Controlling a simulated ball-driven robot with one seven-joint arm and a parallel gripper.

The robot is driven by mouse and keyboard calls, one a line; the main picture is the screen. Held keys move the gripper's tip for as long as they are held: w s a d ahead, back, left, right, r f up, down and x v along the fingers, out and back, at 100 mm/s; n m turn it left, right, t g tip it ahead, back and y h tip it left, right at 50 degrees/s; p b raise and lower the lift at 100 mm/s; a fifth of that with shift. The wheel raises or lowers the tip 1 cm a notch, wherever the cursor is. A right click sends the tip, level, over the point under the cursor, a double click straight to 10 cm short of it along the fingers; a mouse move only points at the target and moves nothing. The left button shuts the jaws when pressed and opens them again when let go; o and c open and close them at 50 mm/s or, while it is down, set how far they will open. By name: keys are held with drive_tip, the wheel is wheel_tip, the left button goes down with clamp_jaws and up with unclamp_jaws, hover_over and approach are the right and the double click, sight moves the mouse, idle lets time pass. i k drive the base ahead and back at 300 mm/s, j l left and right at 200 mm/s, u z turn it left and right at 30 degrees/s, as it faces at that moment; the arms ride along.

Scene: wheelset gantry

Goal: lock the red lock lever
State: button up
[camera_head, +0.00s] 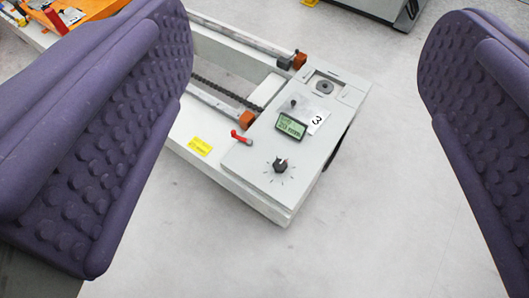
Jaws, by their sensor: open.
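The red lock lever (241,137) is a small red handle on the left edge of the grey control panel (255,165), at the end of a white gantry frame. It lies at a slant, and I cannot tell from its pose whether it is locked. My gripper (305,150) is open, with two purple studded fingers wide apart at the left and right of the picture. The lever shows in the gap between them, well beyond the fingers and nearer the left one. Nothing is between the fingers.
The panel carries a black knob (280,166), a green display (291,125) and a small black joystick-like part (294,103). Orange end blocks (247,120) sit on the rails. A yellow label (200,146) is left of the lever. Grey floor (370,220) is clear in front and right.

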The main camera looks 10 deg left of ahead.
sight(249, 141)
drive_tip(key=i+j+z, duration=0.35)
drive_tip(key=i+j, duration=0.2)
drive_tip(key=i, duration=0.2)
drive_tip(key=i+j+z, duration=0.4)
drive_tip(key=i+j, duration=0.3)
